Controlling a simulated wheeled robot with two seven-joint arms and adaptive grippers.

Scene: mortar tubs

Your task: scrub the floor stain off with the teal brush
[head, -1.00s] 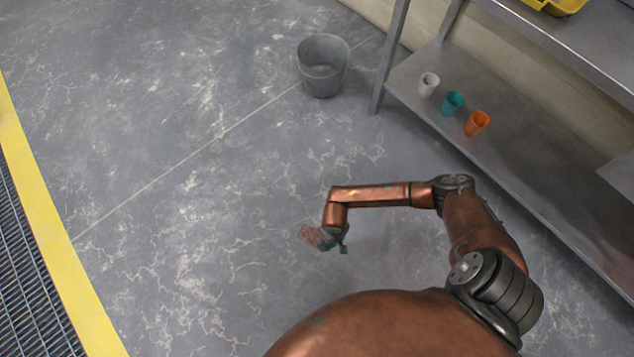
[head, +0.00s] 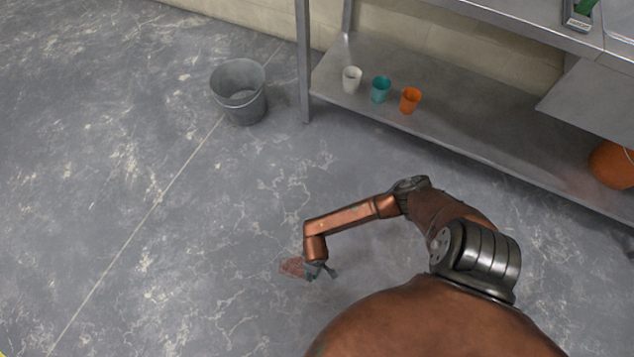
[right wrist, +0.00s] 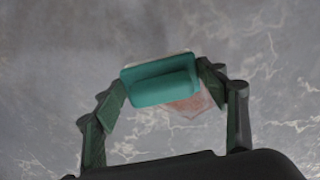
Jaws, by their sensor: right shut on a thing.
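The stain (head: 292,267) is a small reddish-brown patch on the grey floor. It also shows in the right wrist view (right wrist: 190,104), partly covered by the brush. My right gripper (head: 318,270) is low over the floor at the stain's right edge. In the right wrist view, its two fingers are shut on the teal brush (right wrist: 160,82), one at each end. In the head view the brush is mostly hidden by the gripper. I cannot tell whether the brush touches the floor. My left gripper is not in view.
A grey bucket (head: 239,92) stands on the floor at the upper left. A metal shelf unit (head: 450,125) runs along the wall, with white (head: 352,79), teal (head: 381,89) and orange (head: 410,100) cups on its lower shelf. The floor left of the stain is clear.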

